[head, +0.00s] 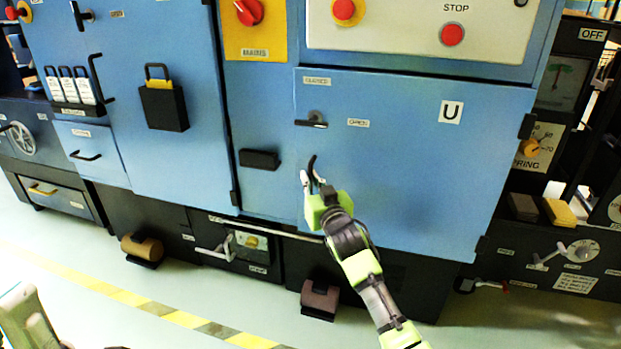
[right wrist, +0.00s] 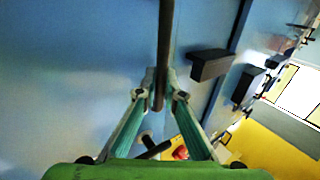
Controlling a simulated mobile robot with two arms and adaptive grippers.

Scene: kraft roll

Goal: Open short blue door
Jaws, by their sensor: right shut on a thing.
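The short blue door (head: 410,165) is the wide panel with a "U" label below the STOP panel in the head view. It looks flush with the cabinet front. A dark upright bar handle (head: 311,162) stands on its left side. My right gripper (head: 312,182) is shut on this handle. In the right wrist view the handle bar (right wrist: 166,45) runs between the fingertips of the right gripper (right wrist: 158,97).
A black block (head: 260,159) sticks out left of the door. A brown pedal (head: 320,299) stands low beneath it. Another blue door (head: 150,130) with a black holder is at left. The floor (head: 180,270) in front is clear, with a yellow-striped line.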

